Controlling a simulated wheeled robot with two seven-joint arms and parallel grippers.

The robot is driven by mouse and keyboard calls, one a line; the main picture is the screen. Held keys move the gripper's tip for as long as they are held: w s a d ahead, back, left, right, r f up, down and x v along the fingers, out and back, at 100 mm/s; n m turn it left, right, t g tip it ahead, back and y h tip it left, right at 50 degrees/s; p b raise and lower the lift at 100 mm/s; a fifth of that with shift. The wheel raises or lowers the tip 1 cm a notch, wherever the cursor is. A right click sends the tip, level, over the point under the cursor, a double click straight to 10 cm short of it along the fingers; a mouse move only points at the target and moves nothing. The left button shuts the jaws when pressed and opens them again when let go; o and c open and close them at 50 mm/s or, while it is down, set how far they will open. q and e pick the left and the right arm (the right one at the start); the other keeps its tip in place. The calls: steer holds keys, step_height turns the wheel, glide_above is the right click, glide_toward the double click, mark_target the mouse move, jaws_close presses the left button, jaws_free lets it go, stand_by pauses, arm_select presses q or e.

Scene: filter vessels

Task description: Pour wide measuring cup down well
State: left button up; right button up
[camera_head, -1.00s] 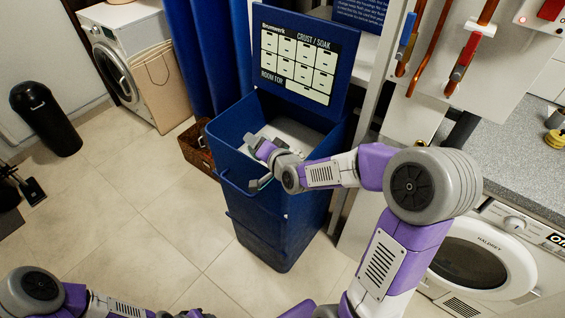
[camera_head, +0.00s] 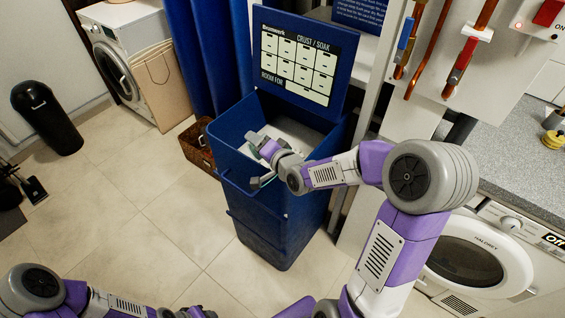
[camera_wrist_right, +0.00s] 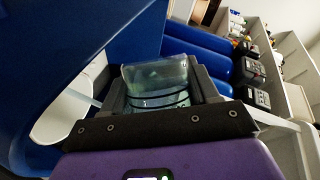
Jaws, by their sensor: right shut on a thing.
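A clear measuring cup (camera_wrist_right: 155,82) with dark lines around it is held between the fingers of my right gripper (camera_wrist_right: 160,95), which is shut on it. In the head view my right gripper (camera_head: 256,162) is over the front rim of a tall blue vessel (camera_head: 262,215). The cup is too small to make out clearly there. A pale surface (camera_head: 293,133) shows inside the vessel's open top; the well opening cannot be made out clearly. In the wrist view a white round-edged surface (camera_wrist_right: 58,118) lies left of the cup.
A raised blue panel with a white label chart (camera_head: 297,57) stands behind the vessel's opening. A wicker basket (camera_head: 197,147) is left of the vessel. Copper pipes (camera_head: 468,50) and a washing machine (camera_head: 470,255) are at the right.

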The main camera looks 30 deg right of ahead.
steer(key=shift+f+m, duration=0.25)
steer(key=shift+m, duration=0.15)
steer(key=shift+f+m+y, duration=0.15)
steer(key=shift+m+y, duration=0.15)
steer(key=shift+y, duration=0.1)
steer(key=shift+d+t, duration=0.1)
steer(key=shift+t, duration=0.2)
steer(key=shift+d+p, duration=0.2)
steer(key=shift+p, duration=0.3)
steer(key=shift+s+d+r+m+p, duration=0.15)
steer(key=shift+d+r+m+p, duration=0.1)
steer(key=shift+d+m+p, duration=0.25)
steer(key=shift+r, duration=0.1)
steer(key=shift+d+r+m+t+y+p, duration=0.1)
steer(key=shift+r+m+t+y+p, duration=0.1)
steer(key=shift+m+t+y+p, duration=0.45)
steer(key=shift+d+r+m, duration=0.1)
steer(key=shift+m, duration=0.35)
